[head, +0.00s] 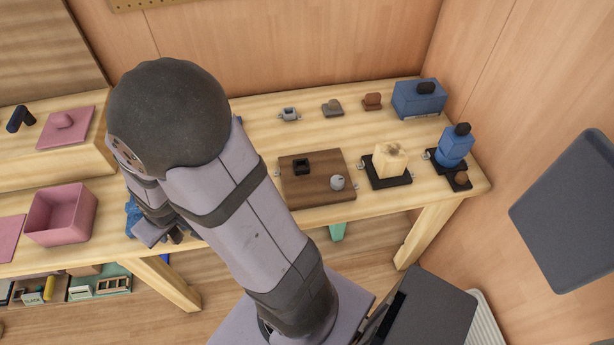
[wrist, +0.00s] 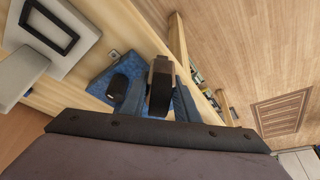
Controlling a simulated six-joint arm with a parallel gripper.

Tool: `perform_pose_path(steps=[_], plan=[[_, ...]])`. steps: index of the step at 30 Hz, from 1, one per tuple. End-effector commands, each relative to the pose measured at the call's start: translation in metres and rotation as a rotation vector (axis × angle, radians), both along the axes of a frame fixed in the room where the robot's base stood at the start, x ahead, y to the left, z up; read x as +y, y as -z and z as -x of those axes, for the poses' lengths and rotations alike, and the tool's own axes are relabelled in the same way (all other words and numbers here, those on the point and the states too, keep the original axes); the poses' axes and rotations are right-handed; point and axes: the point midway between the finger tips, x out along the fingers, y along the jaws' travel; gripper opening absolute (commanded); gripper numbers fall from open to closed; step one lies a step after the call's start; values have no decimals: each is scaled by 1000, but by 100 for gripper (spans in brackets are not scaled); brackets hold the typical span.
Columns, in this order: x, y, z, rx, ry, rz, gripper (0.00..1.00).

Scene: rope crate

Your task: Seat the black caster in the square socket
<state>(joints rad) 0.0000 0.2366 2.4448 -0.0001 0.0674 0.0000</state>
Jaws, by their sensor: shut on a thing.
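My gripper (head: 166,237) is low at the front left of the bench in the head view, partly hidden by my own arm. In the wrist view my gripper (wrist: 157,100) is shut on a dark, wheel-like piece, the black caster (wrist: 160,85), held upright between the fingers. The caster cannot be made out in the head view. A small black square socket (head: 302,167) sits on a brown wooden board (head: 313,196), well to the right of my gripper. A round grey knob (head: 337,183) is on the same board.
A blue tray (head: 132,212) lies beside my gripper; the wrist view shows a black piece (wrist: 118,87) on it. A pink bin (head: 60,216) stands at left. Right of the board are a cream block (head: 390,158) on a black base, and a blue stacked piece (head: 455,146). Small parts line the back.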

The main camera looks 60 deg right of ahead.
Motion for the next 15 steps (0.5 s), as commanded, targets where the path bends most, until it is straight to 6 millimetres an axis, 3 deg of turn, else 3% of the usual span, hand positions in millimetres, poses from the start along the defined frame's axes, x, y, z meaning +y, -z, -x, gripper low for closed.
perform_pose_path(steps=[15], plan=[[-2,-5,-3,-3,2,0,0]])
